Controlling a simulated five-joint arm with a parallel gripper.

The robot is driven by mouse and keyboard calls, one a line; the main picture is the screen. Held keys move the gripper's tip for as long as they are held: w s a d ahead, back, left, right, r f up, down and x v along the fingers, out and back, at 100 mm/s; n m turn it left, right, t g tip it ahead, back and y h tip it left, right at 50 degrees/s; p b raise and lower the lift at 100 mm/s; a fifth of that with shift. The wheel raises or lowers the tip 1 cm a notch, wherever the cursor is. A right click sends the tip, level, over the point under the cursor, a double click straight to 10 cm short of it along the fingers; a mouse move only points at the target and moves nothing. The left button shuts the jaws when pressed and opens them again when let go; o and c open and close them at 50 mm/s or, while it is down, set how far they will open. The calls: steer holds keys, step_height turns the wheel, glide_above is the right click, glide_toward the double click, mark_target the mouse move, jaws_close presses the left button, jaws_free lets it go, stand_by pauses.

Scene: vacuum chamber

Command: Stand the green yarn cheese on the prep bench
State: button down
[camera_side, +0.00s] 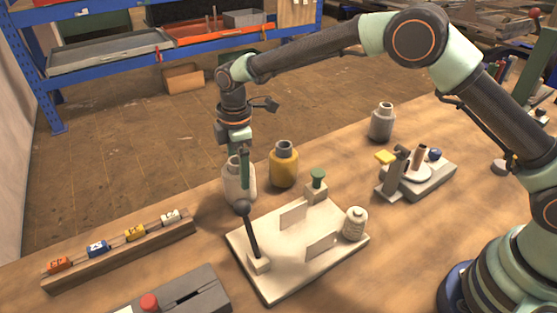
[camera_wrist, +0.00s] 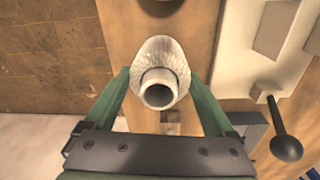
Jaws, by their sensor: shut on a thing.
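My gripper (camera_side: 241,168) has its green fingers shut on a white yarn cheese (camera_side: 231,186), a ribbed body with a pale tube upright on top. In the wrist view, the white yarn cheese (camera_wrist: 160,55) sits between both fingertips (camera_wrist: 158,82). It is at or just above the prep bench (camera_side: 205,204); I cannot tell whether its base touches. A yellow yarn cheese (camera_side: 284,168) stands just to its right, and a grey one (camera_side: 381,125) stands farther right. I see no green yarn cheese in either view.
A pale board (camera_side: 277,278) with a black ball-topped lever (camera_side: 250,230), upright plates, a green knob (camera_side: 317,175) and a small cream jar (camera_side: 355,223) lies close in front. A wooden rail (camera_side: 120,250) with coloured tags is at left. A device (camera_side: 415,175) stands at right.

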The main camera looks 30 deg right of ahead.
jaws_free()
steer(key=shift+f, duration=0.1)
step_height(320, 180, up, 11)
steer(key=s+d+r+m+t, duration=0.1)
steer(key=s+d+r+m, duration=0.25)
steer(key=d+r, duration=0.45)
steer(key=s+d+f+m+t, duration=0.1)
steer(key=s+d+m+t, duration=0.3)
steer(key=s+d+m, duration=0.9)
steer(key=shift+s+d, duration=0.95)
steer(key=shift+s, duration=1.5)
